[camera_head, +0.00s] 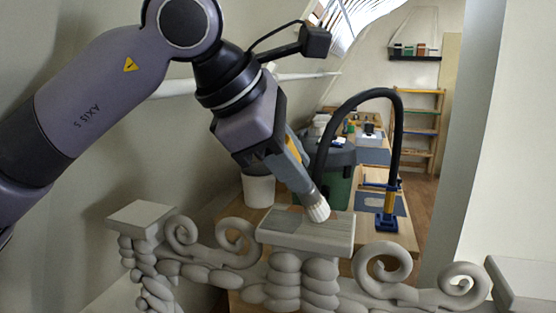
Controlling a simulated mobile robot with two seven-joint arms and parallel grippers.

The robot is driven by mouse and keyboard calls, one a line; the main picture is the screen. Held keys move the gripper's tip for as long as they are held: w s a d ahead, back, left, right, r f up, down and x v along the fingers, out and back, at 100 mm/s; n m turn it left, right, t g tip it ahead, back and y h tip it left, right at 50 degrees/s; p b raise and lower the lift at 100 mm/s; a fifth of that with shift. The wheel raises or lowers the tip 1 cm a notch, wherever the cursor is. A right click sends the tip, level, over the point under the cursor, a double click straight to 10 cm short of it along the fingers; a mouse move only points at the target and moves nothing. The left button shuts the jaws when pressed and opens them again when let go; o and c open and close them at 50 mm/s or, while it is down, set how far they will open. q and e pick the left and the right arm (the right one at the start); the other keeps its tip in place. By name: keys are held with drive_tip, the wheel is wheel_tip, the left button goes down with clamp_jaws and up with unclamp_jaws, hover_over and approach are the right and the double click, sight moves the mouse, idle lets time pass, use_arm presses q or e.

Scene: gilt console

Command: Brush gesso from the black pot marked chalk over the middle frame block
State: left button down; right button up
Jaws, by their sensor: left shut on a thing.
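My left gripper (300,172) is shut on a brush (318,209) with pale, stubby bristles. The brush slants down to the right. Its bristles are at the top of the middle frame block (340,232), appearing to touch it near the middle of its far edge. I cannot make out a black pot marked chalk. My right gripper is not in view.
Carved grey scrollwork (385,272) flanks the middle block. A left block (142,216) and right block (525,280) stand at the sides. Behind are a whitish pot (258,191) and a black curved hose (398,130) with a blue base (386,222). A pale wall closes the right.

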use_arm(q)
drive_tip(key=w+a, duration=0.3)
drive_tip(key=a, duration=0.2)
drive_tip(key=shift+w, duration=0.2)
idle(4.9)
